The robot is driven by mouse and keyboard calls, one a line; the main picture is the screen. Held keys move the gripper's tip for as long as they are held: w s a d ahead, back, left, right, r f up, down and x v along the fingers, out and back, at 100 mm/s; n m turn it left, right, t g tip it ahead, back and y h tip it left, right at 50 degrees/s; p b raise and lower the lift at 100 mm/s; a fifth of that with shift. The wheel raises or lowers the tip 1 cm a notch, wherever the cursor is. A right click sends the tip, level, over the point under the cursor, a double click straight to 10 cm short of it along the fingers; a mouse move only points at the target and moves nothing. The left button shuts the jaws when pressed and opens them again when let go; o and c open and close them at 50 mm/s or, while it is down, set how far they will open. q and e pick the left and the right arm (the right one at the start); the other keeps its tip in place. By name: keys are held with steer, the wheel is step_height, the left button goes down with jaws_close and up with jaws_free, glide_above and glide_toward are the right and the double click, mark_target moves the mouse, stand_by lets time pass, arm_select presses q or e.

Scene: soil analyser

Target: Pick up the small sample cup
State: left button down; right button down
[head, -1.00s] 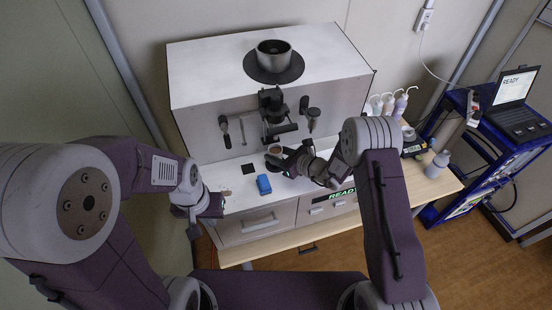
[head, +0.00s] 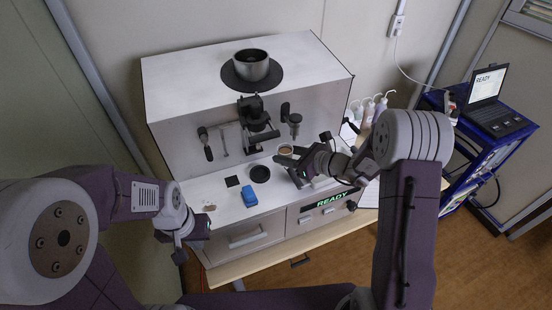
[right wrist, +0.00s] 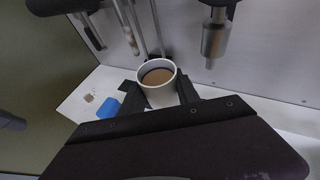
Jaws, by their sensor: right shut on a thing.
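The small sample cup (head: 285,150) is white and holds brown contents. In the right wrist view the cup (right wrist: 158,92) stands upright between the two dark fingers of my right gripper (right wrist: 157,98), which is shut on it. In the head view my right gripper (head: 289,161) and the cup are to the right of a round black pad (head: 260,174) on the white work surface. My left gripper (head: 190,243) hangs at the left front corner of the analyser; its fingers are too small and dark to tell whether they are open.
The analyser (head: 215,105) has tools hanging on its front panel and a metal bowl (head: 251,64) on top. A blue block (head: 249,196) and a black square (head: 232,181) lie on the work surface. Several bottles (head: 378,106) stand to the right. A laptop (head: 495,105) sits on a blue cart.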

steer(key=shift+s+d+r, duration=0.25)
steer(key=shift+d+r, duration=0.2)
steer(key=shift+d, duration=0.25)
steer(key=shift+s+d+r, duration=0.2)
steer(key=shift+d+r, duration=0.2)
steer(key=shift+d, duration=0.25)
steer(key=shift+r, duration=0.1)
